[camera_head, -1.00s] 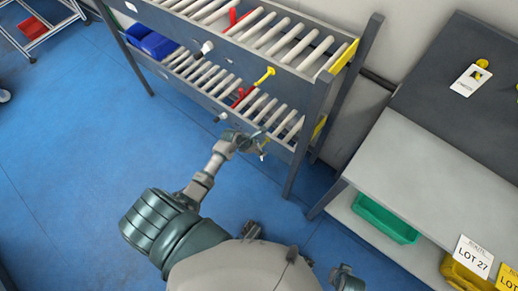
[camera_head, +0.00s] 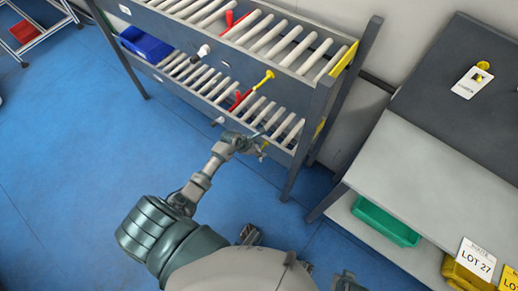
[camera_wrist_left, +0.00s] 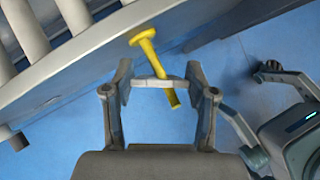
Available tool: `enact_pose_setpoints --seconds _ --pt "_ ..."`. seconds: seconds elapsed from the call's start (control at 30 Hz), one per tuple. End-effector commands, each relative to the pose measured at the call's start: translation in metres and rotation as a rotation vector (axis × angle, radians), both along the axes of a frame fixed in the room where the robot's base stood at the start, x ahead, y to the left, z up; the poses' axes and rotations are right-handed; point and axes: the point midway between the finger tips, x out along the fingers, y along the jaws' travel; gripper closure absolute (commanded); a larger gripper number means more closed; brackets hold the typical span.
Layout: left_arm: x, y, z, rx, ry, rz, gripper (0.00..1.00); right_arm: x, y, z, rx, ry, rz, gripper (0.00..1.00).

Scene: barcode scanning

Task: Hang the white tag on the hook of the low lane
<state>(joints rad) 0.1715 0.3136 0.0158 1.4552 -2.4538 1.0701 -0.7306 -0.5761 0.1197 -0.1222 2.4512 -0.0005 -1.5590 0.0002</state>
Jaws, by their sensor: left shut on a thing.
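My left gripper (camera_head: 257,144) is at the front rail of the low lane (camera_head: 185,88), near its right end. In the left wrist view, its fingers (camera_wrist_left: 163,90) are apart with a thin pale grey piece (camera_wrist_left: 151,82) spanning them. It looks like the tag seen almost edge-on; its face is hidden. A yellow hook with a round head (camera_wrist_left: 143,36) crosses this piece. I cannot tell whether the hook passes through it or only beside it.
A longer yellow hook (camera_head: 263,80) sticks out from the upper lane. Another white tag (camera_head: 472,80) hangs on the dark board at right. A grey bench (camera_head: 420,170) with a green bin (camera_head: 386,221) below stands right of the rack. Blue floor is open at left.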

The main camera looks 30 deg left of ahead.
Motion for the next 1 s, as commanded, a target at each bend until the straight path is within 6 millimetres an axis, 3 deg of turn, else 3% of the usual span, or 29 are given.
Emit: enact_pose_setpoints --seconds 0.17,0.2,0.3,0.73,1.0 --pt "-0.001 0.000 -0.001 0.005 0.003 0.001 0.77 0.000 0.000 0.000 0.001 0.000 -0.001 1.00" --pt "-0.001 0.000 -0.001 0.005 0.003 0.001 0.41 0.000 0.000 0.000 0.001 0.000 -0.001 1.00" --pt "-0.001 0.000 -0.001 0.004 0.002 0.001 0.16 0.000 0.000 0.000 0.001 0.000 -0.001 1.00" --pt "-0.004 0.004 0.005 0.005 0.000 0.001 0.14 0.000 0.000 0.001 0.001 -0.003 -0.001 1.00" --pt "-0.029 0.019 0.050 0.010 0.001 -0.001 0.14 0.000 -0.001 0.001 0.002 -0.002 -0.001 1.00"
